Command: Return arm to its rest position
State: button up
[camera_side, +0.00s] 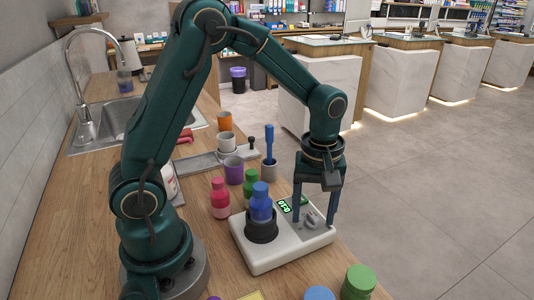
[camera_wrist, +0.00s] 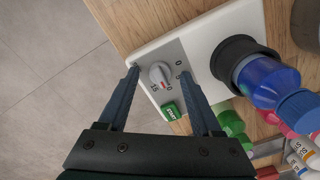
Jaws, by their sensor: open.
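My gripper (camera_side: 314,219) is open and empty, pointing down over the right part of a white device (camera_side: 276,258). In the wrist view, the two fingertips (camera_wrist: 159,73) are spread on either side of the device's grey knob (camera_wrist: 160,75), which has a red mark. I cannot tell whether they touch the device. A green START button (camera_wrist: 171,111) is beside the knob. A blue bottle (camera_side: 261,203) stands upright in the black round holder (camera_side: 262,232) on the device; it also shows in the wrist view (camera_wrist: 268,80). The device's green display (camera_side: 284,206) is lit.
A pink bottle (camera_side: 220,198) and a green bottle (camera_side: 250,183) stand behind the device. Green and blue lids are at the front edge.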

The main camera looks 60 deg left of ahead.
jog(key=n, duration=0.6)
jog(key=shift+r+n, duration=0.3)
notch_tip(320, 180, up, 5)
jog(key=shift+f, duration=0.1)
jog(key=shift+s+a+r+y, duration=0.35)
jog(key=shift+s+a, duration=0.1)
jog(key=shift+a, duration=0.2)
jog(key=shift+s+a+r+y, duration=0.3)
jog(key=shift+s+a+y, duration=0.1)
jog(key=shift+s+a, duration=0.15)
jog(key=shift+s+a+r+y, duration=0.3)
jog(key=shift+s+a+y, duration=0.1)
jog(key=shift+a, duration=0.3)
